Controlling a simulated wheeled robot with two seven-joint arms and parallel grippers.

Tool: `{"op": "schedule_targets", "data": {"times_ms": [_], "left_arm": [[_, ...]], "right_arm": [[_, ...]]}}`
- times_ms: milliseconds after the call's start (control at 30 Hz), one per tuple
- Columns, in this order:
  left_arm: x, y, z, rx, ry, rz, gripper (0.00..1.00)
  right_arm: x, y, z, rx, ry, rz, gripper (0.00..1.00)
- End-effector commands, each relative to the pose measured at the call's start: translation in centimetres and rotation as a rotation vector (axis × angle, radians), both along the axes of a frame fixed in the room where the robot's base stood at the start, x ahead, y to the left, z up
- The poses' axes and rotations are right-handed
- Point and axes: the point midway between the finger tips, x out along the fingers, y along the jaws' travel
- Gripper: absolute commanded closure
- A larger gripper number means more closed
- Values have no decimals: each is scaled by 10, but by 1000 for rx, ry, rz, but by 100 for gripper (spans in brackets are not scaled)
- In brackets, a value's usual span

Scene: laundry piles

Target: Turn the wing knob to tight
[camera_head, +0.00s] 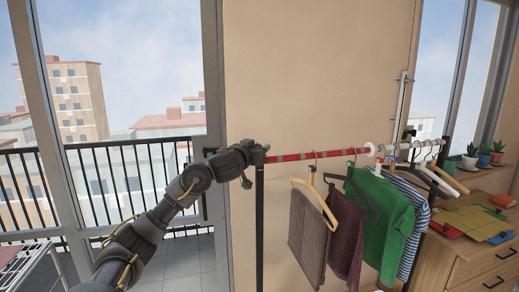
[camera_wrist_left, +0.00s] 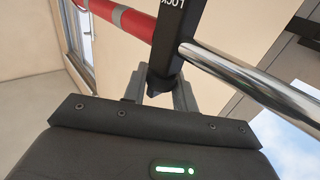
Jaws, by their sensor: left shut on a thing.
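The wing knob (camera_wrist_left: 160,82) shows as a small dark piece in the left wrist view, mostly hidden between my fingers. It sits below a black bracket (camera_wrist_left: 172,38) with the letters "LOCK" partly in view. My left gripper (camera_head: 262,153) is at the left end of the red and grey striped rail (camera_head: 318,155), at the top of a black post (camera_head: 259,215). The left wrist view shows its fingers (camera_wrist_left: 166,92) shut on the knob. The knob's turn angle cannot be told. My right gripper is not in view.
Several garments hang on the rail, including a brown one (camera_head: 308,235) and a green one (camera_head: 380,222). A wooden dresser (camera_head: 480,262) with potted plants stands at the right. A balcony railing (camera_head: 125,180) is behind my left arm. A chrome bar (camera_wrist_left: 250,80) runs beside the bracket.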

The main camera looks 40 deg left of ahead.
Motion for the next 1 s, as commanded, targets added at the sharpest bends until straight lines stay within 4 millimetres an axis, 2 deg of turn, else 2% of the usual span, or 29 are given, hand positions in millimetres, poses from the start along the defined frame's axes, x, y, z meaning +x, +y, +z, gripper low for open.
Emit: {"op": "schedule_targets", "data": {"times_ms": [233, 267, 400, 667, 767, 867, 1000], "left_arm": [[0, 0, -1, 0, 1, 0, 95], [0, 0, -1, 0, 1, 0, 70], [0, 0, 0, 0, 1, 0, 52], [-1, 0, 0, 0, 0, -1, 52], [-6, -1, 0, 1, -1, -2, 52], [-20, -4, -2, 3, 0, -2, 52], [-48, -9, -1, 5, 0, -1, 52]], "right_arm": [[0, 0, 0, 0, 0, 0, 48], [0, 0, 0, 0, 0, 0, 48], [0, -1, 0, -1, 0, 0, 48], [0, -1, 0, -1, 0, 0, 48], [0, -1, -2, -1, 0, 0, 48], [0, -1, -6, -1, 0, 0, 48], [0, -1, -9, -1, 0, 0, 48]]}}
